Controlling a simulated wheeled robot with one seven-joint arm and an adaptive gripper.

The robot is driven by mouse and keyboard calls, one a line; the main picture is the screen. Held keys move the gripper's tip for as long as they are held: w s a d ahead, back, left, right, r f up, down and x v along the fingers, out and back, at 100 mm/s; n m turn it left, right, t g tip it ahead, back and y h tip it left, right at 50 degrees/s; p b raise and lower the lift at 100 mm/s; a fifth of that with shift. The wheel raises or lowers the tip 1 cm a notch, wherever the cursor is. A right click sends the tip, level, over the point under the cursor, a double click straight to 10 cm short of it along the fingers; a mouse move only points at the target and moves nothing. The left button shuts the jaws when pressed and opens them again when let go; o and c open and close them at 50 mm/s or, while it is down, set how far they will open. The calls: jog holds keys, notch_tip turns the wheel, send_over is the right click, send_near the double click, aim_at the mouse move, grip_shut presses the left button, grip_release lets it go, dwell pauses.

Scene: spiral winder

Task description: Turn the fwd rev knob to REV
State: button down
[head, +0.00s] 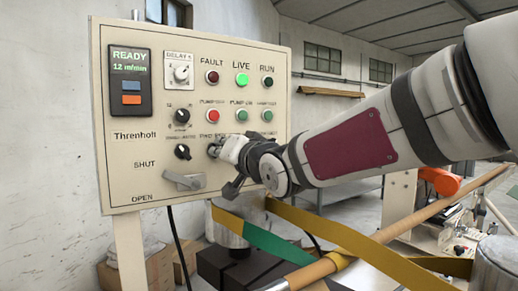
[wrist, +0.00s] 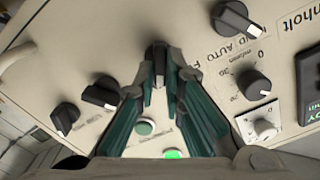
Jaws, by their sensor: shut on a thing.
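The fwd rev knob (wrist: 158,54) is a black selector on the beige control panel (head: 140,190). In the wrist view it sits between my fingertips, with one finger on each side. My gripper (wrist: 160,72) is shut on it. In the head view my gripper (head: 216,150) reaches in from the right at the panel's lower right and hides most of the knob. The small label above it is too blurred to read surely, and my fingers cover its markings in the wrist view. I cannot tell which position the knob points to.
A black selector (head: 182,152) sits just left, with a grey lever (head: 183,181) below. A lit green LIVE lamp (head: 242,79) and other lamps are above. A yellow-green belt (head: 255,238) and roller lie below my arm.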

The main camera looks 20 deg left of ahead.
jog(key=shift+m, duration=0.5)
jog(key=c, duration=1.7)
grip_release()
jog(key=shift+d, duration=0.1)
jog(key=v, duration=1.1)
jog(key=shift+s+d, duration=0.25)
jog(key=shift+s, duration=0.1)
